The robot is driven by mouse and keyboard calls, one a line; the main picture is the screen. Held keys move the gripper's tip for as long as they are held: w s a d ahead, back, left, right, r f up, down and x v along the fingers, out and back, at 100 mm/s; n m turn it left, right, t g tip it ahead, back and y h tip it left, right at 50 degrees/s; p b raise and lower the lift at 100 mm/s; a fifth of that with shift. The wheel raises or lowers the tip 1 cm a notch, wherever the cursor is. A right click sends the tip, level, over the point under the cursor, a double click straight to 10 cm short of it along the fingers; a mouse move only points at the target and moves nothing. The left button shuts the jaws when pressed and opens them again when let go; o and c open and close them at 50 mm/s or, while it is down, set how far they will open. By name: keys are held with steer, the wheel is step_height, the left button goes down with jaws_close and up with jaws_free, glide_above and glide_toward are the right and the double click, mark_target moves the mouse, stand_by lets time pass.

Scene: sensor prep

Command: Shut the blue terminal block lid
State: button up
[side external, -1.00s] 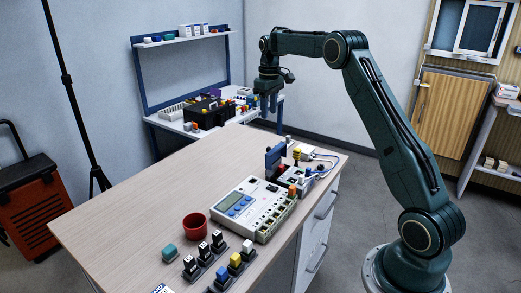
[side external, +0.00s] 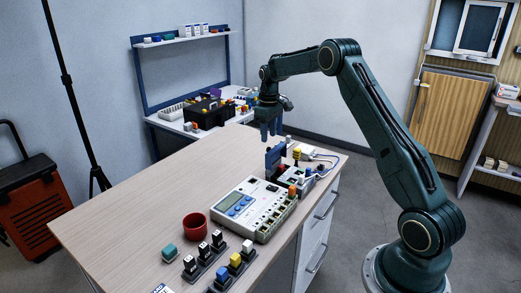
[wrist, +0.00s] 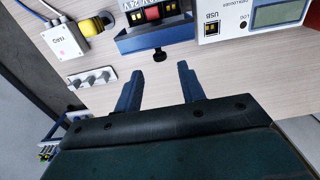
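The blue terminal block lid (side external: 275,157) stands upright, open, at the far end of the bench, beside the board with the red part and wiring. In the wrist view the blue terminal block (wrist: 158,40) is at the top centre, with a black knob (wrist: 160,55) on its near side and a red piece and yellow connectors above. My gripper (side external: 271,138) points down just behind and above the lid, not visibly touching it. In the wrist view my gripper (wrist: 159,73) has its two blue fingers apart with nothing between them.
A white sensor box (wrist: 65,40), a yellow-capped part (wrist: 92,26) and a white strip (wrist: 91,78) lie left in the wrist view. A red cup (side external: 195,226) stands nearer; the bench's left side is clear.

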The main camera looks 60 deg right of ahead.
steer(key=shift+f, duration=2.55)
jaws_close()
